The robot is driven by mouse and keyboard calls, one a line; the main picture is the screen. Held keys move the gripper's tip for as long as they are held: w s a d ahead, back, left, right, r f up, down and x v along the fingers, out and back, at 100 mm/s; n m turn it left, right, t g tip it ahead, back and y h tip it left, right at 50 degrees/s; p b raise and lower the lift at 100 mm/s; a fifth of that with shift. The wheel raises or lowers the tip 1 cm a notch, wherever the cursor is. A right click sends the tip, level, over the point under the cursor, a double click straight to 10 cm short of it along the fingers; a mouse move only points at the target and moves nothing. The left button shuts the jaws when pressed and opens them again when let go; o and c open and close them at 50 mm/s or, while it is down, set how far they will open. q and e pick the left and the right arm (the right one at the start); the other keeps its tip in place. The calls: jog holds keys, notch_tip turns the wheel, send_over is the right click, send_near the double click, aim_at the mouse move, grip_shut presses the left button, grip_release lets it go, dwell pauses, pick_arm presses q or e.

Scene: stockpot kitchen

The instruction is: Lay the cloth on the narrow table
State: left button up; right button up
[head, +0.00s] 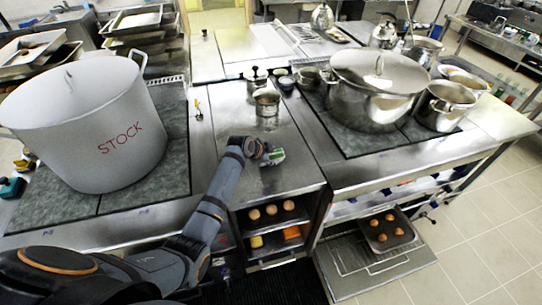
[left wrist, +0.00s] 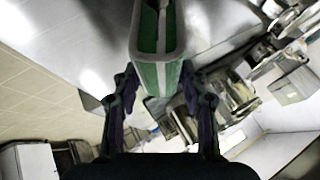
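The cloth (head: 273,157) is small, green and white. It is at the end of my left arm in the head view, over the narrow steel table (head: 262,182) between the two cooking tops. My left gripper (head: 264,152) is shut on it. In the left wrist view the folded cloth (left wrist: 161,50) sits between the two fingers of the left gripper (left wrist: 158,85). I cannot tell whether the cloth touches the tabletop. My right gripper is not in view.
A big STOCK pot (head: 95,125) stands left of the narrow table. A lidded steel pot (head: 375,90) stands to the right. A metal canister (head: 267,108) stands behind the cloth. Shelves below hold round brown items (head: 271,210). The tabletop in front of the cloth is clear.

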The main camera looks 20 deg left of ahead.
pick_arm(q)
jog(key=shift+o, duration=1.2)
jog(key=shift+s+r, duration=0.1)
jog(key=shift+s, duration=0.05)
jog(key=shift+o, duration=0.3)
jog(key=shift+s+a, duration=0.1)
jog(key=shift+a, duration=0.05)
jog(key=shift+r, duration=0.2)
jog(key=b+v, duration=0.1)
jog(key=v, duration=1)
jog(key=shift+s+r, duration=0.15)
jog(key=shift+r, duration=0.1)
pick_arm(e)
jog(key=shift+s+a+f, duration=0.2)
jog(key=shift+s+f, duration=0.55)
pick_arm(q)
jog(key=shift+a, duration=0.1)
